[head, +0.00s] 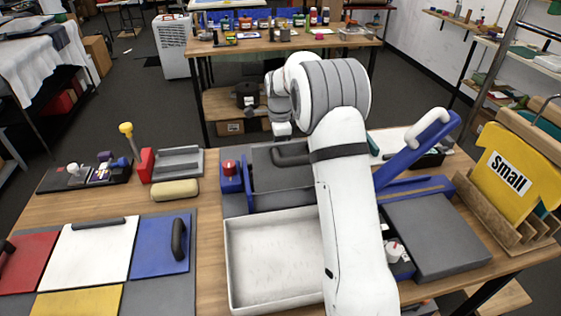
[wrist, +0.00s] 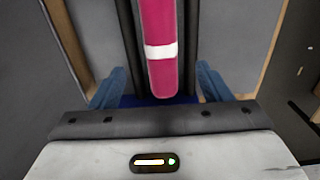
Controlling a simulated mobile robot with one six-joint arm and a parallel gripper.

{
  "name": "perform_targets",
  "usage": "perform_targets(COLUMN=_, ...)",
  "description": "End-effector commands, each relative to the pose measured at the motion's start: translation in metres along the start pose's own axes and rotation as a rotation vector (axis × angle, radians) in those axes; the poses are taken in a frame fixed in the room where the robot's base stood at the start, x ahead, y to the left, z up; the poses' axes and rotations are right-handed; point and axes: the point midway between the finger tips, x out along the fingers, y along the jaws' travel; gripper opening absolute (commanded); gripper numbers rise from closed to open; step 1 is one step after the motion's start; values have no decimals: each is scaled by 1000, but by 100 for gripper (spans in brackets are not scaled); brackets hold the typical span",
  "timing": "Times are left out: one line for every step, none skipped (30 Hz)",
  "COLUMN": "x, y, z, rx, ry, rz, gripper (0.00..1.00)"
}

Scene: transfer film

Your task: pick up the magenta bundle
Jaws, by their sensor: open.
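The magenta bundle (wrist: 165,76) shows in the wrist view as a long roll with a white band around it. It runs from the top edge down to a rounded end near the middle of the picture. My gripper (wrist: 158,84) is open, with one blue finger on each side of the bundle and a visible gap on both sides. The fingers do not appear to touch it. How far the bundle lies from the fingers in depth I cannot tell. In the head view I cannot make out the bundle or the fingertips; my arm covers part of the scene.
Dark rails flank the bundle in the wrist view. In the head view, an empty white tray (head: 272,292) lies on the near wooden table, beside coloured panels (head: 158,262). A second table (head: 290,45) stands behind.

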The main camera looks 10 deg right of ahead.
Motion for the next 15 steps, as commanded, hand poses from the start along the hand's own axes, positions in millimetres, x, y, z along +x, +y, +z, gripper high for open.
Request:
perform_targets(x=6, y=1, z=-1, rx=2, ry=0, rz=4, gripper=71)
perform_targets(x=10, y=1, z=-1, rx=2, ry=0, rz=4, gripper=71)
perform_targets(x=14, y=1, z=-1, rx=2, ry=0, rz=3, gripper=71)
perform_targets(x=18, y=1, z=-2, rx=3, ry=0, rz=3, gripper=71)
perform_targets(x=21, y=0, z=-2, rx=3, ry=0, rz=3, gripper=71)
perform_targets(x=25, y=0, z=-3, rx=3, ry=0, rz=2, gripper=71)
perform_targets(x=28, y=0, z=-3, rx=4, ry=0, rz=3, gripper=71)
perform_targets(x=31, y=0, z=-4, rx=4, ry=0, rz=3, gripper=71)
perform_targets(x=38, y=-1, z=-4, rx=4, ry=0, rz=4, gripper=71)
perform_targets(x=42, y=-1, z=-4, rx=4, ry=0, rz=5, gripper=71)
perform_targets(x=47, y=-2, z=-5, rx=4, ry=0, rz=4, gripper=71)
perform_targets(x=54, y=-2, z=-5, rx=5, ry=0, rz=4, gripper=71)
perform_targets(x=58, y=-2, z=-5, rx=5, ry=0, rz=2, gripper=71)
perform_targets(x=62, y=-2, z=-5, rx=5, ry=0, rz=2, gripper=71)
perform_targets(x=66, y=-2, z=-5, rx=5, ry=0, rz=1, gripper=71)
